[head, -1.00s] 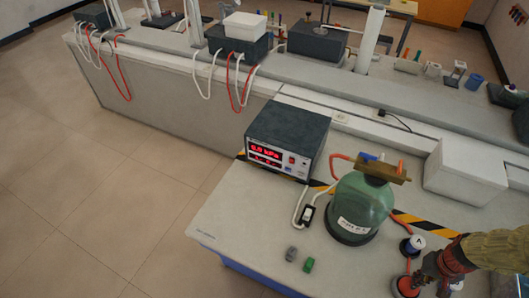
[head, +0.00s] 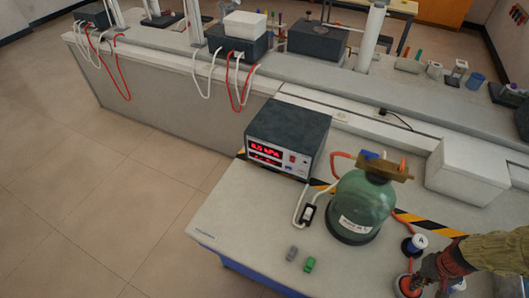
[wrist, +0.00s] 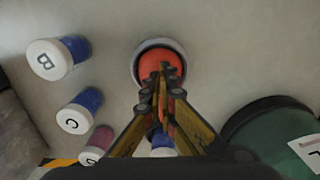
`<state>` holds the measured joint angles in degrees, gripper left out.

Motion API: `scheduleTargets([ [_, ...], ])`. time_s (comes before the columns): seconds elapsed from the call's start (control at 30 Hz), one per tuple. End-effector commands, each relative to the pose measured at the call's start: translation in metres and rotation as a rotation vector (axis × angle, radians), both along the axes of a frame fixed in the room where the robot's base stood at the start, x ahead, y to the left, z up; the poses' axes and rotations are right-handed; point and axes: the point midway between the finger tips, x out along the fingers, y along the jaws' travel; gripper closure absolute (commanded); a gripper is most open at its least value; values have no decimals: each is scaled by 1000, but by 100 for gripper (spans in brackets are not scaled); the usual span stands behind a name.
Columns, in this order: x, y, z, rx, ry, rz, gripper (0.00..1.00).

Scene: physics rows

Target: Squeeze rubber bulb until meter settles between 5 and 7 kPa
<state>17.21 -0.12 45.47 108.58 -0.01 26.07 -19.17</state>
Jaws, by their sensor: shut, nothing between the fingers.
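The red rubber bulb (wrist: 160,58) sits in a pale round cup on the bench. It shows only partly at the lower right in the head view (head: 402,287). My gripper (wrist: 161,84) is shut and empty, with its fingertips over the bulb; they seem to press on it, but the contact is partly hidden by the fingers. The meter (head: 288,138) is a dark box with a lit red display (head: 266,150). Its upper line reads in kPa, but the digits are too blurred to tell surely. A green glass jar (head: 360,208) stands between meter and bulb.
Small lidded jars marked B (wrist: 50,60) and C (wrist: 80,112) stand left of the bulb in the wrist view. A white box (head: 467,172) stands behind. Tubing runs beside the jar.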

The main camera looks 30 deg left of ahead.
Motion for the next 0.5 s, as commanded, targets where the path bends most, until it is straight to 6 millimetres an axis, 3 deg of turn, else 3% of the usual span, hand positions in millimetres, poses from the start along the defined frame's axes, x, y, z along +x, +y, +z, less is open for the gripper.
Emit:
scheduleTargets([
  [0.23, -1, 0, -13, 0, 1, 0, 100],
  [0.5, -1, 0, -8, 0, 1, 0, 100],
])
